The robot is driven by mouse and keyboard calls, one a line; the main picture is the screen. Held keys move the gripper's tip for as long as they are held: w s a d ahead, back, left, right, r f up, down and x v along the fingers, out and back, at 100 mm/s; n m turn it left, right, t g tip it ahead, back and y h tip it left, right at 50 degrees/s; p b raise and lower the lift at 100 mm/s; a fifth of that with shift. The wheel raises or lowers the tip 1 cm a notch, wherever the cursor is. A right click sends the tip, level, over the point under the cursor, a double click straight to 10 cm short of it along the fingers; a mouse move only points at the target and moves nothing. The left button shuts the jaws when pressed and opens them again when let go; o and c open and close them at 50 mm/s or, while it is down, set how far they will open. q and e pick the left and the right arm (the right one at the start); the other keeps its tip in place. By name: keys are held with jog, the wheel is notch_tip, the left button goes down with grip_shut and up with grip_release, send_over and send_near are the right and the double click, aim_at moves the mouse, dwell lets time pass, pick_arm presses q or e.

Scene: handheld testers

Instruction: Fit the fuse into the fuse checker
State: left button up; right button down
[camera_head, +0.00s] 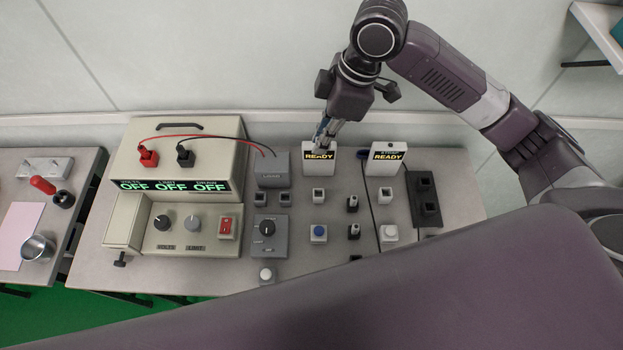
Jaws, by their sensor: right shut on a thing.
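My right gripper (322,140) points down at the upper edge of a white tester with a yellow READY display (319,157). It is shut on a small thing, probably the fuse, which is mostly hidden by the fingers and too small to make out. A second white tester with a READY display (387,157) stands to the right, clear of the gripper. I cannot tell from this view which tester is the fuse checker, or whether the held thing touches the tester. My left gripper is not in view.
A large beige power unit (185,150) with OFF displays and red and black plugs fills the bench's left. A grey box (272,170), a grey knob box (267,233), several small blocks and a dark two-socket block (425,203) stand on the bench. My own arm covers the lower right.

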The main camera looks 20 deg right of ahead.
jog(key=f, duration=0.4)
jog(key=f+p, duration=0.1)
jog(key=f, duration=0.9)
jog(key=shift+s+f, duration=0.25)
jog(key=shift+s, duration=0.1)
jog(key=shift+f, duration=0.3)
notch_tip(320, 180, down, 4)
jog(key=shift+r+p, duration=0.25)
jog(key=shift+p, duration=0.15)
jog(key=shift+f, duration=0.2)
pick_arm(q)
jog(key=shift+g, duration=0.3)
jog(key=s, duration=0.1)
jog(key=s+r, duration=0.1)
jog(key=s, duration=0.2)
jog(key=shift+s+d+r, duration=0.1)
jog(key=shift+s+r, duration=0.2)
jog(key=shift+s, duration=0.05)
pick_arm(e)
jog(key=shift+f, duration=0.15)
